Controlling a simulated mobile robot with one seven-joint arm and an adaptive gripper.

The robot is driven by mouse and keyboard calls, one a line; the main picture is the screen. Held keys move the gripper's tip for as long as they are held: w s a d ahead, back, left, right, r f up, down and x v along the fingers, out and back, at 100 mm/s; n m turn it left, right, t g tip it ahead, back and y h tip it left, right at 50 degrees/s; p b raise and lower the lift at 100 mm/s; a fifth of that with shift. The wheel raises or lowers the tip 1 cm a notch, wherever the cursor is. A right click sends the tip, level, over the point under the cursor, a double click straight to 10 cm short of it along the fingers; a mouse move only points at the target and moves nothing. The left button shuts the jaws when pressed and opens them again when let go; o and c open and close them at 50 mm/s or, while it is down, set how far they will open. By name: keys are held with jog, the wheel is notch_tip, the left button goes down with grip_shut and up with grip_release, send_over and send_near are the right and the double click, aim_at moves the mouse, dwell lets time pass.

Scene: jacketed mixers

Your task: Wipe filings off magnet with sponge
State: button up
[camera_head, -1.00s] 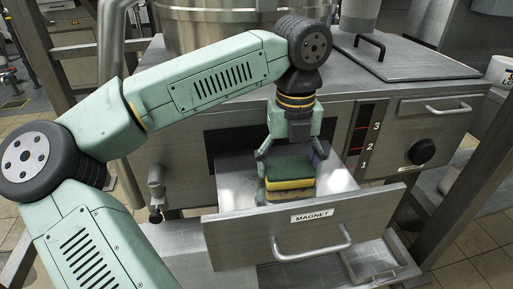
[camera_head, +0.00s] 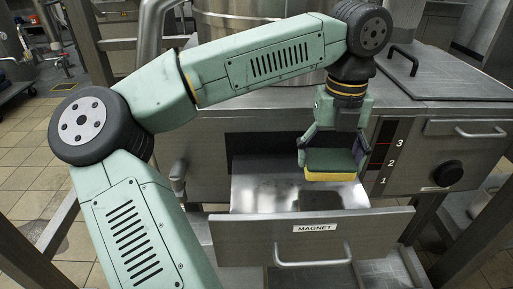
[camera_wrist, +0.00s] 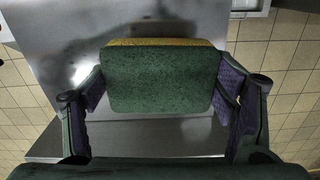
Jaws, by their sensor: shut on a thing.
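My gripper (camera_head: 332,157) points down and is shut on a sponge (camera_head: 331,166), green on top and yellow below. The sponge is held level above the right part of an open metal drawer labelled MAGNET (camera_head: 358,224), apart from its surface. In the wrist view, the sponge (camera_wrist: 163,80) sits between the two fingers of my gripper (camera_wrist: 160,92), its green face toward the camera. The drawer's shiny inner plate (camera_head: 262,189) has faint dark smudges; I cannot tell whether they are filings. A dark patch lies under the sponge, and the sponge's underside is hidden.
The drawer's handle (camera_head: 313,255) juts out at the front. A lid with a black handle (camera_head: 403,60) lies on top. A metal vessel (camera_head: 245,30) rises behind the arm.

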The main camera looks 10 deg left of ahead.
jog(key=shift+r+p, duration=1)
jog(key=shift+r, duration=0.75)
jog(key=shift+a, duration=0.1)
